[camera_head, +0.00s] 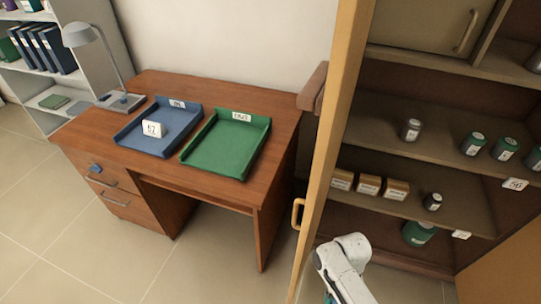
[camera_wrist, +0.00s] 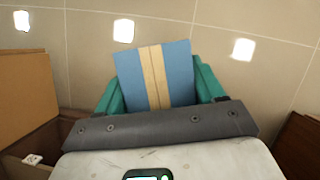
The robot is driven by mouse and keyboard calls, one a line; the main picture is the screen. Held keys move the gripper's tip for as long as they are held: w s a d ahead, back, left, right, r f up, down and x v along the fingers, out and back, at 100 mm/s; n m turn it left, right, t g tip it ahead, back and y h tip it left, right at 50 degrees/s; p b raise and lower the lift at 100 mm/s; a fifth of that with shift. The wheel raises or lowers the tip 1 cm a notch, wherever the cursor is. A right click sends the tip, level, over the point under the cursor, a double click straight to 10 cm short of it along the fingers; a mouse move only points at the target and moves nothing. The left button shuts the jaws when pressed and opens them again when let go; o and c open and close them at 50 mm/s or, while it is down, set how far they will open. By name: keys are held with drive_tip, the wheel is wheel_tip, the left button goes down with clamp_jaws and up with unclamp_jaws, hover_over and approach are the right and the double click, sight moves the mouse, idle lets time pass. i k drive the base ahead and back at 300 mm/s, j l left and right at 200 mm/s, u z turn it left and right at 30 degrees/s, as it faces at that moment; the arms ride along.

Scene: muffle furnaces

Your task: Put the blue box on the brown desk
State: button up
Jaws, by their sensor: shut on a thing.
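The blue box (camera_wrist: 180,78) with a tan stripe down its middle fills the centre of the wrist view. My gripper (camera_wrist: 158,82) is shut on it, with a teal finger at each side. In the head view my arm is at the bottom, right of the brown desk (camera_head: 272,194), and the box is not visible there. The desk stands against the wall, with a blue tray (camera_head: 129,139) and a green tray (camera_head: 220,153) on top. A white numbered card stands in the blue tray.
An open cabinet door (camera_head: 336,130) stands between the desk and the cabinet shelves (camera_head: 440,140), which hold cans and small boxes. A lamp (camera_head: 83,36) stands at the desk's left end. The tiled floor (camera_head: 205,262) before the desk is clear.

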sight(264, 170)
drive_tip(key=j+u, duration=0.1)
drive_tip(key=j, duration=0.7)
drive_tip(key=i+j+u, duration=0.2)
drive_tip(key=i+j, duration=0.2)
drive_tip(key=i+j+u, duration=0.15)
drive_tip(key=i+j, duration=0.2)
drive_tip(key=i, duration=0.25)
